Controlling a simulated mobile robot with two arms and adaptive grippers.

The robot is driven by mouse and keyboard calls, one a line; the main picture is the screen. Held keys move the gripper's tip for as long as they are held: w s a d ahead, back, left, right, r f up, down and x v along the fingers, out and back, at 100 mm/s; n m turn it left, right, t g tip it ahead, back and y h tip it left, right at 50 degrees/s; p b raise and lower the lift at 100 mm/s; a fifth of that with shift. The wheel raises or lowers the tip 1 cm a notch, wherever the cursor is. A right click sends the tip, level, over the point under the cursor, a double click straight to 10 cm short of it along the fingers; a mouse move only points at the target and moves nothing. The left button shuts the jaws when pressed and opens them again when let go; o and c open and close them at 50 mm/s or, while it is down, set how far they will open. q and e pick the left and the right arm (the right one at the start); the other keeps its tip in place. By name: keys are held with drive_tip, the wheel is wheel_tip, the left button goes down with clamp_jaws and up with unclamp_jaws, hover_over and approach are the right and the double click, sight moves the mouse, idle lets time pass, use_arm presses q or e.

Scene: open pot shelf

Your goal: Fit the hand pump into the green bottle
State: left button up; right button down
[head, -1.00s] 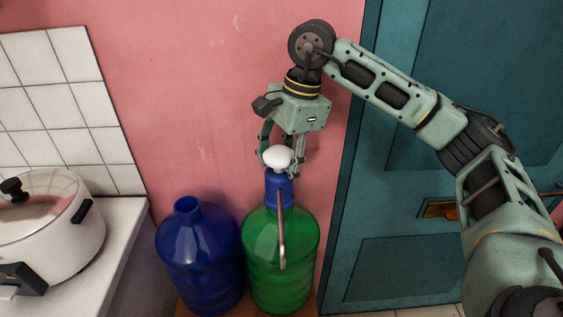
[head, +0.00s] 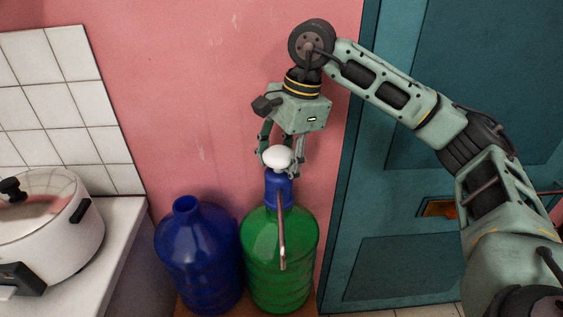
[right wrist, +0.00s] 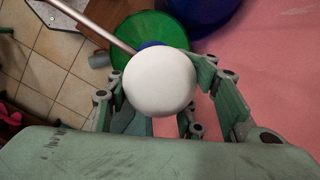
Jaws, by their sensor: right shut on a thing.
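The green bottle (head: 281,262) stands upright in the lower middle of the head view, and its top shows in the right wrist view (right wrist: 150,33). The hand pump has a white knob (head: 276,157), a blue body (head: 279,189) and a metal spout that hangs down in front of the bottle. The pump's blue body sits at the bottle's mouth; how far it is seated I cannot tell. My right gripper (head: 282,162) is shut on the pump at its white top, above the bottle. The knob fills the middle of the right wrist view (right wrist: 159,82). My left gripper is out of view.
A blue bottle (head: 199,262) with an open neck stands close to the left of the green one. A white pot (head: 62,235) stands on the counter (head: 118,225) at the left. A pink wall (head: 205,100) is behind, and a teal door (head: 395,215) is at the right.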

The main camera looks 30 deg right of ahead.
drive_tip(key=shift+f, duration=0.3)
drive_tip(key=c, duration=0.8)
unclamp_jaws()
drive_tip(key=shift+r, duration=0.15)
drive_tip(key=shift+w+a+r+p+v, duration=0.15)
drive_tip(key=shift+a+p+v, duration=0.2)
drive_tip(key=shift+p+v, duration=1.35)
drive_tip(key=shift+w+a+p+v, duration=0.1)
drive_tip(key=shift+a+p+v, duration=0.3)
drive_tip(key=shift+p+v, duration=1.25)
drive_tip(key=shift+w+a+r+p+v, duration=0.25)
drive_tip(key=shift+p+v, duration=0.65)
drive_tip(key=shift+v, duration=1.55)
drive_tip(key=shift+s+a+f, duration=0.1)
drive_tip(key=shift+f, duration=0.1)
drive_tip(key=shift+f, duration=0.15)
